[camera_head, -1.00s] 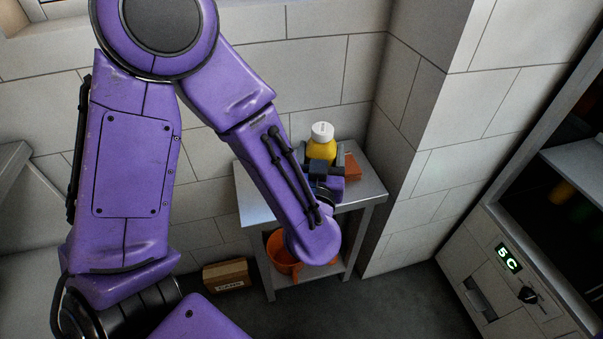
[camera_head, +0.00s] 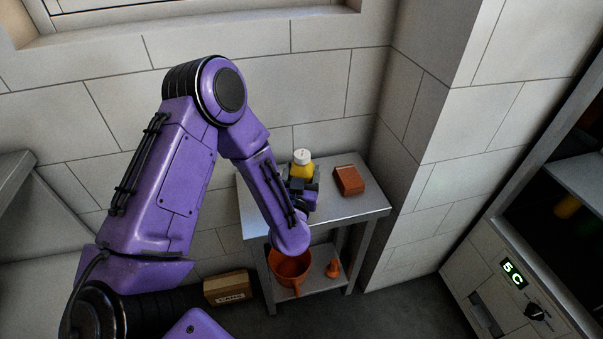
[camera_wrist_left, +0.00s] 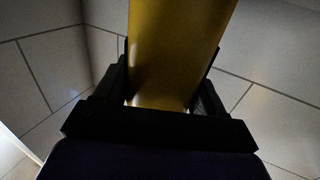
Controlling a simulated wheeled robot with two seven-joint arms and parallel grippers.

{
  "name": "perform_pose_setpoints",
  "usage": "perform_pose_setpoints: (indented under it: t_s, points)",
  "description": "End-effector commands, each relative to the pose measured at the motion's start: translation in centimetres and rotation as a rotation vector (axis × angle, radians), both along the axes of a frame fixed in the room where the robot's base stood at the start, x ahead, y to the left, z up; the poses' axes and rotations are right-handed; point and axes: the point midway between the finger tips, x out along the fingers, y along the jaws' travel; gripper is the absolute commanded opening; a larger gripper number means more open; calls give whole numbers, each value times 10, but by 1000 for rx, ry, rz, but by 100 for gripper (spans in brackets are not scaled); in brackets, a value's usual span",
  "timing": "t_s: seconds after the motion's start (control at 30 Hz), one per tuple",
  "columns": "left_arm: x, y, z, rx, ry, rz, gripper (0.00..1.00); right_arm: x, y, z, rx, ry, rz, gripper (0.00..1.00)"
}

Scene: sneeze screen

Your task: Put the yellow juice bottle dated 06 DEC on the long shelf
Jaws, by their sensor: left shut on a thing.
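A yellow juice bottle with a white cap (camera_head: 302,161) is over the small metal table in the head view. My left gripper (camera_head: 300,182) is shut on it. In the left wrist view the yellow bottle (camera_wrist_left: 178,50) stands between the dark fingers of my left gripper (camera_wrist_left: 165,100). I cannot read a date on the bottle, and I cannot tell whether its base touches the table. The long shelf cannot be made out with certainty. My right gripper is not in view.
The metal table (camera_head: 350,205) also bears a brown-red block (camera_head: 349,180). An orange bucket (camera_head: 290,268) and a small orange object (camera_head: 333,268) are on its lower shelf. A cardboard box (camera_head: 228,288) is on the floor. A cabinet showing 5C (camera_head: 512,272) stands at right, with dim bottles inside.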

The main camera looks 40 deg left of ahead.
Motion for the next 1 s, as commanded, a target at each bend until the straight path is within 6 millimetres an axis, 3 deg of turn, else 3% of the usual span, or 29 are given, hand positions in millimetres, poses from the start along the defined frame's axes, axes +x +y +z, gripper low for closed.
perform_pose_setpoints:
  t_s: [0.13,0.17,0.23,0.6,1.0]
  points:
    - [0,0,-4,0,-1,0,22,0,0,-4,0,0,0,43]
    - [0,0,-4,0,0,0,73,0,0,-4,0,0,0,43]
    - [0,0,-3,0,0,1,95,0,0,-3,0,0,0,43]
    - [-3,-2,0,0,1,-2,95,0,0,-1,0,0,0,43]
    - [-87,-45,-2,3,3,-6,95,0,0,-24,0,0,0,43]
